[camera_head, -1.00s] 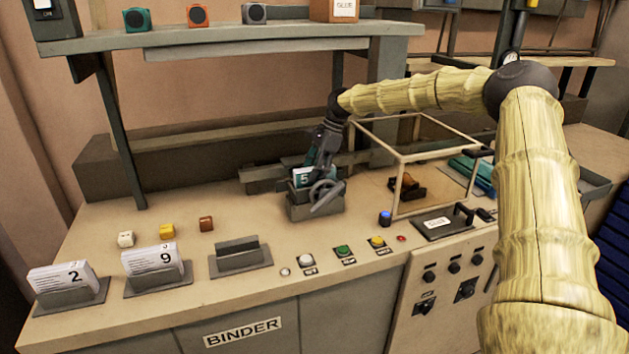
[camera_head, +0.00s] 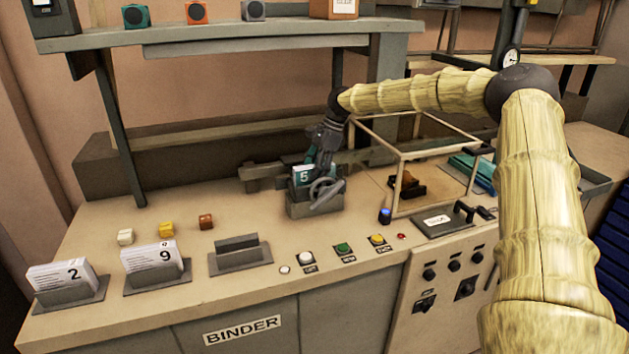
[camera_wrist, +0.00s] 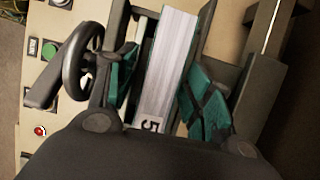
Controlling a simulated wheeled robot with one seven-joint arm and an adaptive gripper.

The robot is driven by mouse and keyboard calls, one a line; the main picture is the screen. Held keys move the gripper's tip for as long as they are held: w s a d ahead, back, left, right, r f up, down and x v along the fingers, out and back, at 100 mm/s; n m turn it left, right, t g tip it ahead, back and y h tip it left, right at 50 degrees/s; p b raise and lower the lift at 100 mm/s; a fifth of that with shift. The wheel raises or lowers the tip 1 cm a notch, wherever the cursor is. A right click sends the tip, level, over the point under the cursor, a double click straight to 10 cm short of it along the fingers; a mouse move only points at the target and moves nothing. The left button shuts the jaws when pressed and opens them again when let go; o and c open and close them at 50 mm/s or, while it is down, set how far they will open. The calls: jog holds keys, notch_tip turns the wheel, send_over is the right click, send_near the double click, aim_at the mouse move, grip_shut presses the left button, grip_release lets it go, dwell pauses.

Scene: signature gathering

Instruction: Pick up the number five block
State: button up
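The number five block (camera_head: 302,176) is a pale stack with a dark teal front face marked 5. It stands in a grey clamp with a handwheel (camera_head: 325,192) on the bench. In the wrist view its pale long edge and the 5 (camera_wrist: 170,70) show between my fingers. My gripper (camera_head: 318,158) points down at the block from above and behind. In the wrist view my gripper's teal finger pads (camera_wrist: 160,88) lie on either side of the block. A gap shows on the left, while the right pad is very close; contact there is unclear. The gripper looks open.
Blocks marked 2 (camera_head: 62,276) and 9 (camera_head: 152,256) stand in grey holders at the front left, beside an empty-looking holder (camera_head: 240,257). A clear-sided frame (camera_head: 399,178) stands just right of the clamp. A shelf (camera_head: 250,32) hangs above. Buttons (camera_head: 343,248) line the front.

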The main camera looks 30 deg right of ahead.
jog(key=c, duration=1)
grip_shut()
jog(key=shift+r, duration=0.1)
